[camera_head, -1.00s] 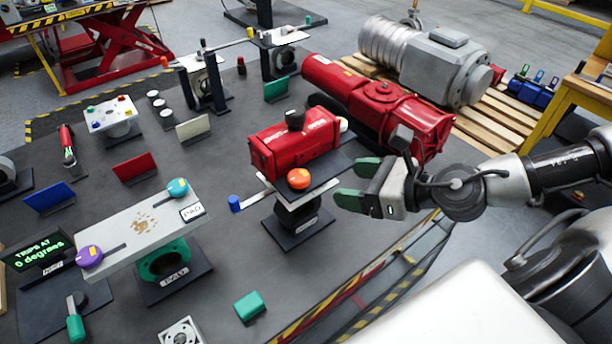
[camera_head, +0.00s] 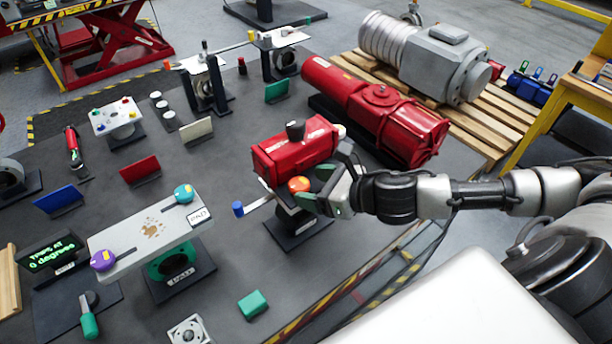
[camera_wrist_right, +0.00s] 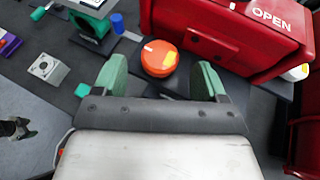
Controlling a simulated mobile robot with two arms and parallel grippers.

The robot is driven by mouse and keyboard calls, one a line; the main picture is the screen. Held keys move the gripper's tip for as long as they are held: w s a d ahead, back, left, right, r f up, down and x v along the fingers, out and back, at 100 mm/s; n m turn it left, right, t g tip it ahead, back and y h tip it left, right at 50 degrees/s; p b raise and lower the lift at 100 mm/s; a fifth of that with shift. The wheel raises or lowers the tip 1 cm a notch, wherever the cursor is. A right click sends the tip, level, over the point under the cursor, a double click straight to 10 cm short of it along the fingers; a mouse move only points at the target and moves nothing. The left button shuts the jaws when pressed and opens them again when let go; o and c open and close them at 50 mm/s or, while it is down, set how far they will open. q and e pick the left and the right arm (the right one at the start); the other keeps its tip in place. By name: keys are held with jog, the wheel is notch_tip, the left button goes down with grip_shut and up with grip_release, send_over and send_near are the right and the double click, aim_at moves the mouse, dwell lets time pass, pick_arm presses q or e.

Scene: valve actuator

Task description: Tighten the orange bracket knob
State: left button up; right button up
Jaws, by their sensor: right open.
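The orange bracket knob (camera_head: 299,184) sits on the front of the stand under the red actuator box (camera_head: 296,150). My right gripper (camera_head: 312,190) has green fingertips and reaches the knob from the right. In the wrist view the open right gripper (camera_wrist_right: 160,80) has its two fingers on either side of the knob, with gaps showing; the knob lies slightly beyond the middle between the tips. The knob's lower edge is hidden. My left gripper is not in view.
A blue-ended lever (camera_head: 238,208) sticks out left of the stand. A grey plate (camera_head: 140,235) with teal and purple knobs stands farther left. A green block (camera_head: 252,304) lies in front. A large red actuator (camera_head: 390,115) is behind. A striped rail (camera_head: 330,300) borders the table.

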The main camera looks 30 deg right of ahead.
aim_at(299, 187)
jog(key=shift+p+x, duration=0.35)
jog(key=shift+x, duration=0.9)
jog(key=c, duration=0.9)
